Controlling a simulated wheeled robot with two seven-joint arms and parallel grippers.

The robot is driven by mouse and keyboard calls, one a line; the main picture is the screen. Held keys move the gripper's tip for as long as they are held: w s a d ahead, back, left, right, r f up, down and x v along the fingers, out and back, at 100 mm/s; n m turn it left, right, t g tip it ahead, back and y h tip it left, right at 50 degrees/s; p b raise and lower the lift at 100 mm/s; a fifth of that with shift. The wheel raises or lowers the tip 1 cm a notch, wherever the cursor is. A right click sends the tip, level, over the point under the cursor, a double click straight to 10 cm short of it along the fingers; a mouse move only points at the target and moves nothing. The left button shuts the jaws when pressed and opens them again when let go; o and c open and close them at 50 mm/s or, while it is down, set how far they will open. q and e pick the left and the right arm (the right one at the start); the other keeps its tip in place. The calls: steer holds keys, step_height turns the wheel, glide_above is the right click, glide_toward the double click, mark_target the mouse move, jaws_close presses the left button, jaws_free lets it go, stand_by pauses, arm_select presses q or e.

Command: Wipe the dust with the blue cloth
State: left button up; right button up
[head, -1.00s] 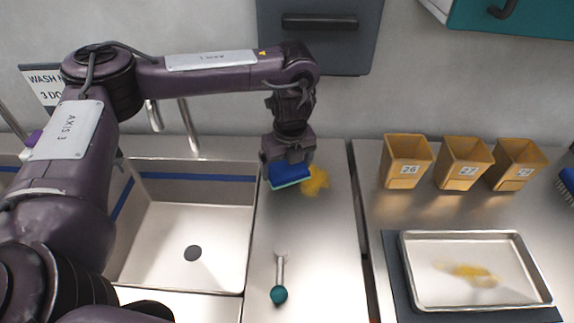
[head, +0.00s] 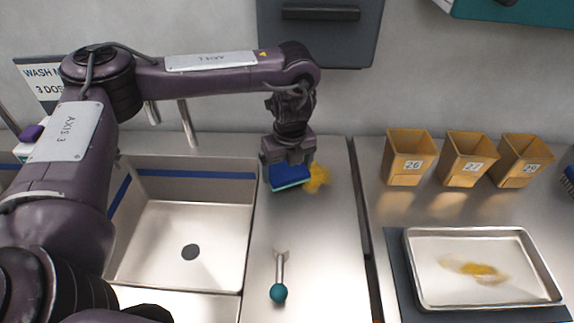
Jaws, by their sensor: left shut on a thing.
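The blue cloth (head: 290,178) is a folded blue pad with a paler edge. My left gripper (head: 288,162) is shut on it, pointing down over the steel counter beside the sink. A patch of yellow dust (head: 318,178) lies on the counter just right of the cloth, partly hidden behind the gripper and cloth. I cannot tell whether the cloth touches the counter. Another yellow smear (head: 478,270) lies in the metal tray (head: 425,301) on the right-hand counter. My right gripper is not in view.
A sink (head: 178,225) is on the left. Tan bins (head: 407,160) numbered 26, 27 and 29 stand at the back right. A gap separates the two counters.

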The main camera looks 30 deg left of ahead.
arm_select(q)
steer(key=shift+f+b, duration=0.4)
steer(key=shift+f, duration=0.5)
